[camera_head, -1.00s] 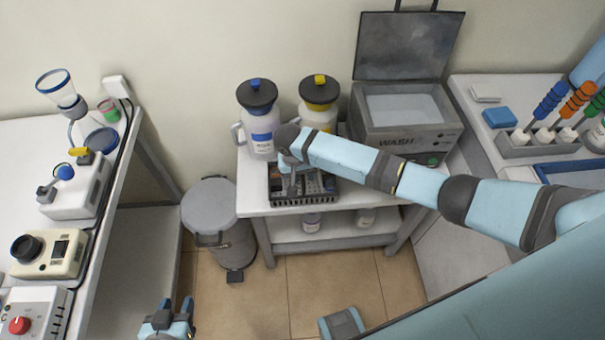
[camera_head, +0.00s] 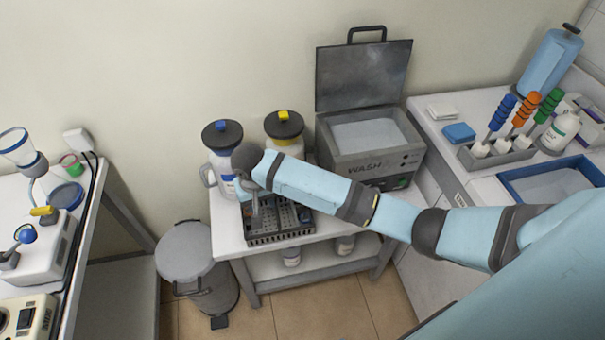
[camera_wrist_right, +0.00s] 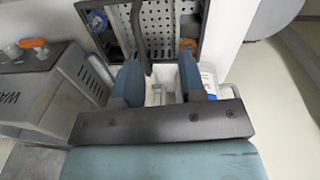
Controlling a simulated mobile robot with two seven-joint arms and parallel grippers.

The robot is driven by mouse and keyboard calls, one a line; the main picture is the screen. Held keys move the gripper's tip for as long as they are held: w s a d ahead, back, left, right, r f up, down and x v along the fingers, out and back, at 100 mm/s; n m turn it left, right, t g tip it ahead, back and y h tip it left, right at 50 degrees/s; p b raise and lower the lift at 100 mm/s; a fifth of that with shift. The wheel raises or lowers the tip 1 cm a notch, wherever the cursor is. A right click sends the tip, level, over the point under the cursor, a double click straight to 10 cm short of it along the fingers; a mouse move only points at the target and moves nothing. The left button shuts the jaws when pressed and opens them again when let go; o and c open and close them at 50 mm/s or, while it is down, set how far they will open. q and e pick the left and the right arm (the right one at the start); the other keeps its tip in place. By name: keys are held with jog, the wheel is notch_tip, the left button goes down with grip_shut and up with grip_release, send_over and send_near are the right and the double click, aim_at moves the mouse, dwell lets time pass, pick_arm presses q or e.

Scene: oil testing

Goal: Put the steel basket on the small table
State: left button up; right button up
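The dark perforated steel basket (camera_head: 283,239) sits on the white small table (camera_head: 228,240), near its front edge, with several small parts in it. My right gripper (camera_head: 262,208) is over the basket's left part, and my arm hides some of the basket. In the right wrist view, the two fingers of my right gripper (camera_wrist_right: 160,75) stand apart. The basket's dark handle (camera_wrist_right: 137,30) runs up to the space between them, close to the left finger. The basket's perforated floor (camera_wrist_right: 160,22) shows beyond. My left gripper is not in view.
A blue-capped jug (camera_head: 221,158) and a yellow-capped jug (camera_head: 284,130) stand behind the basket. The open wash unit (camera_head: 370,150) is at the table's back right. A grey bin (camera_head: 188,250) stands left of the table. A tool rack (camera_head: 497,158) is on the right counter.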

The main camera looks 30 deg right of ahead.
jog(key=s+a+f+n+t+y, duration=0.3)
jog(key=s+f+t+y, duration=0.1)
jog(key=s+f, duration=0.5)
jog(key=s+d+r+n+t, duration=0.1)
jog(key=s+d+t, duration=0.2)
jog(key=s, duration=0.4)
jog(key=s+d+r+n+t, duration=0.1)
jog(key=s+d+t, duration=0.2)
jog(key=s, duration=0.3)
jog(key=shift+s+d+r+t, duration=0.15)
jog(key=shift+s+d+t, duration=0.25)
jog(key=shift+d, duration=0.15)
